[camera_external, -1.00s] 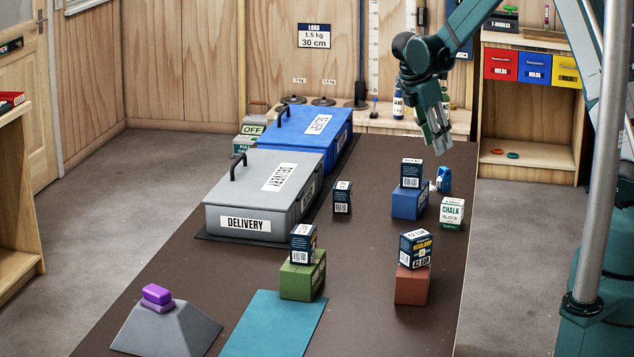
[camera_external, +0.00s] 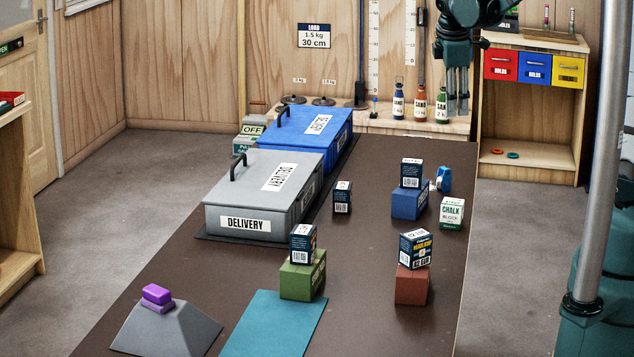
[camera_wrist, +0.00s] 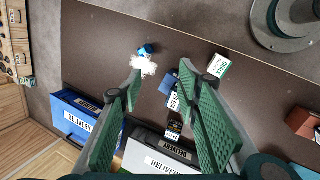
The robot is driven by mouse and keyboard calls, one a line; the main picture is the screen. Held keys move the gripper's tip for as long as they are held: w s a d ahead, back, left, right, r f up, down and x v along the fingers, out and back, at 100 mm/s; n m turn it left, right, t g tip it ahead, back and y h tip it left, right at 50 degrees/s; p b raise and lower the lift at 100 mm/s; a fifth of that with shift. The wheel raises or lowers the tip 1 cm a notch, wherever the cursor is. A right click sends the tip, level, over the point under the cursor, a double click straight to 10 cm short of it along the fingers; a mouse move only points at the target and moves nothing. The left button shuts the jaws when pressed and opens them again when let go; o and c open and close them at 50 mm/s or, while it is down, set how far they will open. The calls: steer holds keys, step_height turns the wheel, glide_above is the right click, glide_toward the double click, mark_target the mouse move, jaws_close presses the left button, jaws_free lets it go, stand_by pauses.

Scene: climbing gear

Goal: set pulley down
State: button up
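A small blue-and-white item (camera_external: 444,179), which looks like the pulley, rests on the dark table just right of the blue block (camera_external: 408,202). It also shows in the wrist view (camera_wrist: 146,49), beyond the fingertips, with a white patch beside it. My gripper (camera_external: 458,108) is raised high near the far end of the table, its fingers pointing down, apart from the item. In the wrist view my gripper (camera_wrist: 160,72) has its two green fingers spread, with nothing held between them.
A chalk box (camera_external: 452,213) stands close to the pulley. Small boxes top the blue, green (camera_external: 302,277) and red (camera_external: 412,285) blocks. Grey (camera_external: 225,205) and blue (camera_external: 338,130) delivery boxes with closed lids line the left. Bottles (camera_external: 420,105) stand on the back shelf.

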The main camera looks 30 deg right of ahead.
steer(key=s+a+r+m+t+y, duration=0.1)
steer(key=s+m, duration=0.5)
steer(key=s, duration=0.7)
steer(key=s+a+r+m+t+y, duration=0.1)
steer(key=s+a+r+m+t, duration=0.2)
steer(key=s, duration=1.1)
step_height(320, 180, up, 3)
steer(key=a+m, duration=0.3)
steer(key=shift+t+y, duration=0.4)
steer(key=shift+f, duration=0.15)
steer(key=shift+f+b, duration=1.15)
steer(key=shift+b, duration=0.05)
